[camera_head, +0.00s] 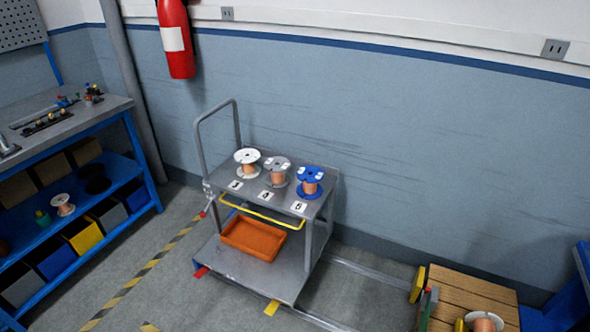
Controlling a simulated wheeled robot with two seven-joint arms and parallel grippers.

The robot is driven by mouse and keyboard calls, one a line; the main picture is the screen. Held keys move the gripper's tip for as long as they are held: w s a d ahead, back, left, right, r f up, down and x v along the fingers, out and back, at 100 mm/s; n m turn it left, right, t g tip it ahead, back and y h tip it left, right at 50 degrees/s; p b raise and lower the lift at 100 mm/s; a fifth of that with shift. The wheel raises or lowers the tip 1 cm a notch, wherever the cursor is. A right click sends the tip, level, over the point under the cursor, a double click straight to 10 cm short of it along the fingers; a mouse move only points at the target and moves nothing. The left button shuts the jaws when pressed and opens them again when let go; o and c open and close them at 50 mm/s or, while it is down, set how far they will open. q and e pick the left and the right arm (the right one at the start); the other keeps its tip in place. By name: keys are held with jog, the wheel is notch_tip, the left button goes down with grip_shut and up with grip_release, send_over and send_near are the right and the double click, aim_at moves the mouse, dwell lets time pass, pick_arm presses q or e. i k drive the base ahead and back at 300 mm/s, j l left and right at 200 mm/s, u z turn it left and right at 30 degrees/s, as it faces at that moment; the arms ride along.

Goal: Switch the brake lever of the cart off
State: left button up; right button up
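A grey metal cart (241,177) with a tall push handle (201,140) stands near the wall in the middle of the camera_head view. A small lever-like part with a red tip (203,214) shows at its left side, below the handle. It is too small to tell whether this is the brake lever or how it is set. A red tab (201,271) and a yellow tab (271,308) show at the front edge of the cart's lower deck. Neither of my grippers is in view.
White, grey and blue-flanged spools stand on the cart top, above a yellow bar (262,212) and orange tray (252,240). A blue workbench (126,165) is left. A wooden-topped unit (470,290) is lower right. Striped floor tape (150,266) crosses open floor between bench and cart.

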aim_at(202, 215)
jog(key=i+j+z, duration=0.15)
jog(key=i+j, duration=0.15)
jog(key=i, duration=0.2)
jog(key=i+j+z, duration=0.1)
jog(key=i+j, duration=0.25)
jog(key=i, duration=0.1)
